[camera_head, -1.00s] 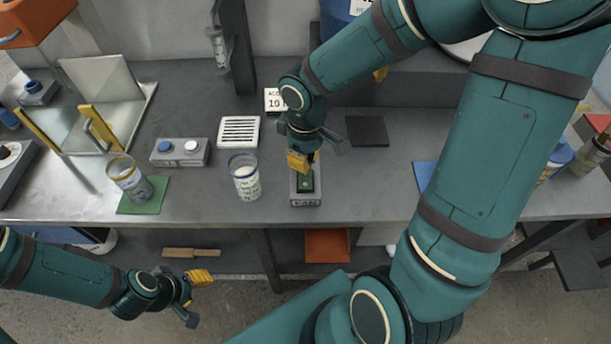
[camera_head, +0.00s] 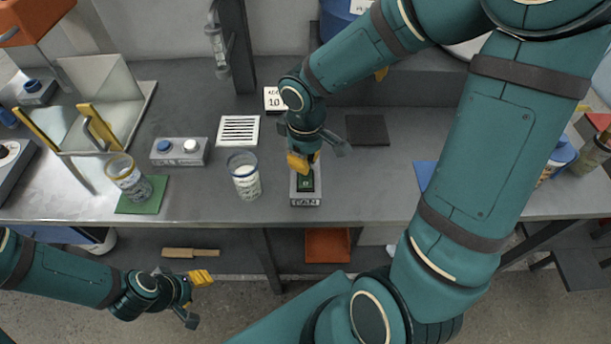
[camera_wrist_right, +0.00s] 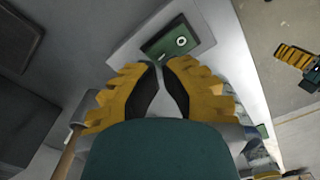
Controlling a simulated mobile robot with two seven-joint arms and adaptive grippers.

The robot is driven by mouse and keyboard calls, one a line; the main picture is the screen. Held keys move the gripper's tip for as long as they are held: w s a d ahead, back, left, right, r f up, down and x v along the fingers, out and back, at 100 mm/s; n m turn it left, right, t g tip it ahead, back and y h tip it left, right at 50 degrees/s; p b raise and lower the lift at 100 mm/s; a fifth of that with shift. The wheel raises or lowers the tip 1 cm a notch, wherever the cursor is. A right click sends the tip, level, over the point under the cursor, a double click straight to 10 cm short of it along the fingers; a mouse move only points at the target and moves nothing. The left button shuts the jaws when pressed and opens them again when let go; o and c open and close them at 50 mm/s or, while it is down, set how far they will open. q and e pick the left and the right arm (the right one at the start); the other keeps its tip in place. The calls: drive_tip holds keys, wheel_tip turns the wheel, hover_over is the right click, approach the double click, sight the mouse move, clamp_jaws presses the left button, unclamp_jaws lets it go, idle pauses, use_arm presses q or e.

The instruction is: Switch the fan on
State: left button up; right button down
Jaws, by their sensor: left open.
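The fan switch is a grey box labelled FAN (camera_head: 306,201) near the table's front edge, with a dark green rocker (camera_head: 305,184) on top. In the right wrist view the green rocker (camera_wrist_right: 165,45) shows a white ring near one end. My right gripper (camera_head: 305,164) points down just above the far end of the box. In its wrist view the yellow fingers (camera_wrist_right: 159,66) come together at the tips with nothing between them; I cannot tell whether they touch the rocker. My left gripper (camera_head: 196,298) is open and empty, low in front of the table.
Another glass (camera_head: 130,180) is over a green mat (camera_head: 142,203). A dark square pad (camera_head: 367,130) lies behind right. The table just right of the switch is bare.

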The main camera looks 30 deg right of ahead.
drive_tip(key=shift+f+b, duration=1.25)
drive_tip(key=shift+f, duration=0.3)
idle(0.6)
drive_tip(key=shift+r, duration=0.15)
drive_tip(key=shift+r+p, duration=3)
drive_tip(key=shift+r, duration=0.45)
